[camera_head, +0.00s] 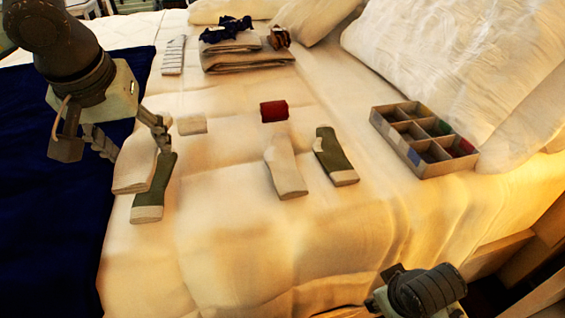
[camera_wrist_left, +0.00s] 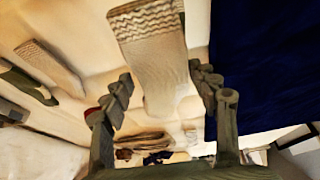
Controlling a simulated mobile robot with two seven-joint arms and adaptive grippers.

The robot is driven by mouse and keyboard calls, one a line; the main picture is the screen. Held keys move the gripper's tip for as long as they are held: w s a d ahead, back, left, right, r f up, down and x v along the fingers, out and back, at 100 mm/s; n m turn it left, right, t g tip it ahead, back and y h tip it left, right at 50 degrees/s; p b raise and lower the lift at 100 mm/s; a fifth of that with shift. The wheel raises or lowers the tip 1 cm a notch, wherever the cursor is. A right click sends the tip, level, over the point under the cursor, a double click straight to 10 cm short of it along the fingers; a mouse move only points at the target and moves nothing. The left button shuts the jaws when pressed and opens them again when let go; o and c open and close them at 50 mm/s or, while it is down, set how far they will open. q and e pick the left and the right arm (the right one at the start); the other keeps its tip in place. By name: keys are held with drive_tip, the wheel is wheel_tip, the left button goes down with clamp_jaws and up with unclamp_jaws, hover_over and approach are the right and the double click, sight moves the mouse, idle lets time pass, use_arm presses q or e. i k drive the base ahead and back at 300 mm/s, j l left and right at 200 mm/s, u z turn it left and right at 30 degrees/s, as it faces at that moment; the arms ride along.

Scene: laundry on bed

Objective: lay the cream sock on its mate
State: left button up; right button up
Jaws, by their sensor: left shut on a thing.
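One cream sock (camera_head: 134,172) with a patterned cuff is in my left gripper (camera_head: 136,146). In the left wrist view this sock (camera_wrist_left: 151,50) passes between the two fingers, cuff end at the top of the picture. In the head view it overlaps part of a green sock; its height over the bed is hard to tell. Its mate, another cream sock (camera_head: 285,168), lies flat near the middle of the bed, well to the right of the gripper. The mate also shows at the left of the left wrist view (camera_wrist_left: 48,66). My right gripper's fingers are not visible.
A green sock (camera_head: 147,207) lies partly behind the held sock. Another green sock (camera_head: 337,158) lies just right of the mate. A red folded item (camera_head: 273,110), a small cream folded item (camera_head: 191,124) and a compartment box (camera_head: 437,167) are nearby. The front of the bed is clear.

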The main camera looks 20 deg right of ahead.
sight(284, 157)
drive_tip(key=k+l, duration=0.1)
drive_tip(key=l, duration=1.45)
drive_tip(key=k+u, duration=0.05)
